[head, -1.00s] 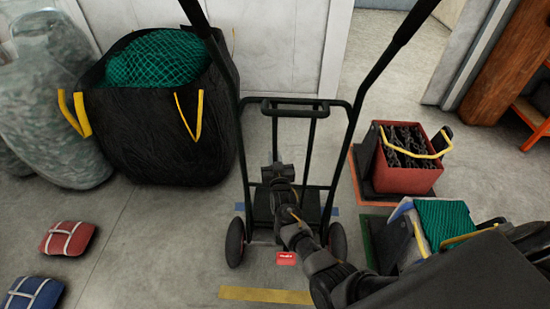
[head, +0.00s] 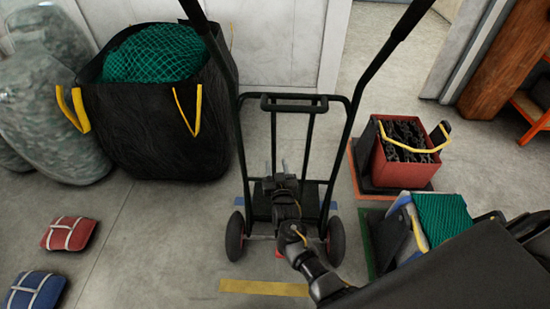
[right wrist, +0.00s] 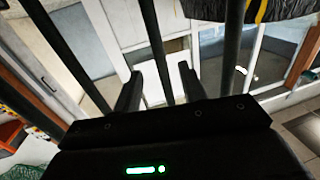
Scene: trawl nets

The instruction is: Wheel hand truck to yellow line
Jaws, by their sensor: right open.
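The black hand truck (head: 349,118) stands upright in the middle of the head view, with two long handles, a crossbar and two wheels on the floor. The yellow line (head: 263,288) lies on the floor in front of its wheels, nearer to me. My right gripper (head: 280,170) is open and empty, in front of the truck's lower frame and below the crossbar. In the right wrist view, the open fingers (right wrist: 160,85) have dark truck bars (right wrist: 163,55) beyond and between them. Contact cannot be told. My left gripper is not in view.
A black bag with green net (head: 150,125) stands close left of the truck. A red crate of chain (head: 405,165) and a bin with green netting (head: 440,215) stand at right. Red (head: 70,233) and blue (head: 35,290) packs lie left. Floor around the yellow line is mostly clear.

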